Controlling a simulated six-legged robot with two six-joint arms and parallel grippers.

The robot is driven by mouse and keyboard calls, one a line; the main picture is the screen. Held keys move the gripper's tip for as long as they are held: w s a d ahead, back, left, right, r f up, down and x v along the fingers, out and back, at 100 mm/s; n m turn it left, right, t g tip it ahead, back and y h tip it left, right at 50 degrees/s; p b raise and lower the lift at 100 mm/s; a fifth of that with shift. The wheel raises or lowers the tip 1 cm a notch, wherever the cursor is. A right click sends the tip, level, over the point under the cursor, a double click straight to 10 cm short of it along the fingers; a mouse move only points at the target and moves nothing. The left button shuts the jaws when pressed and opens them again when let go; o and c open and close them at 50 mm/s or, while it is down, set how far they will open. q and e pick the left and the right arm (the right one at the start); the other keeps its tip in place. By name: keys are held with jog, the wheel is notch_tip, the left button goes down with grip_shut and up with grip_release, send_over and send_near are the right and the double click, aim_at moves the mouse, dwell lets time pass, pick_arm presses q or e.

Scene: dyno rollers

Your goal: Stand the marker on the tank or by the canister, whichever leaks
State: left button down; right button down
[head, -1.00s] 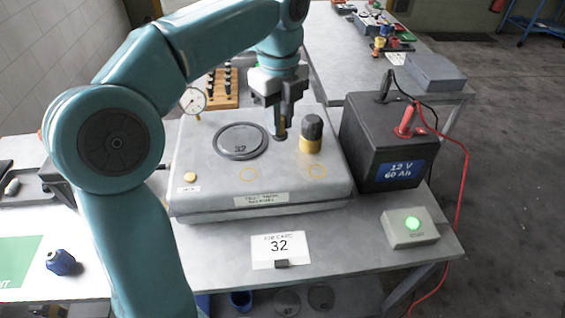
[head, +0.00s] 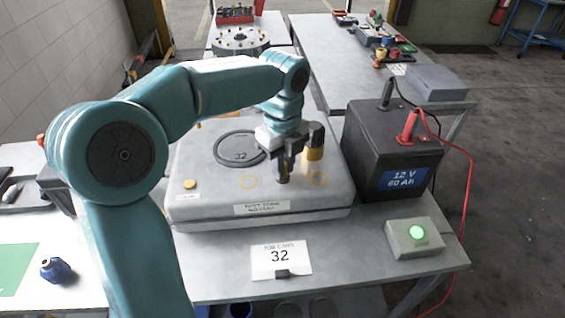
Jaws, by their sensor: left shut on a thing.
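The tank is a flat grey box (head: 200,207) with a dark ring marked 32 and two orange circles on its top. My left gripper (head: 283,168) points down over the tank, between the two circles. It is shut on a slim dark piece (head: 282,178), probably the marker, held upright; I cannot tell whether its foot touches the top. I cannot tell which thing is the canister, and no leak is visible. My right gripper is out of view.
A black 12 V battery (head: 375,155) with a red lead stands right of the tank. A box with a lit green lamp (head: 414,236) and a card marked 32 (head: 281,260) are in front. A blue piece (head: 56,269) lies at left.

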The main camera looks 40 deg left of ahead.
pick_arm(q)
jog(key=c, duration=1.1)
grip_release()
jog(key=shift+o, duration=0.2)
notch_tip(320, 180, up, 12)
jog(key=p, duration=0.2)
jog(key=shift+r+p, duration=0.15)
jog(key=shift+p, duration=0.15)
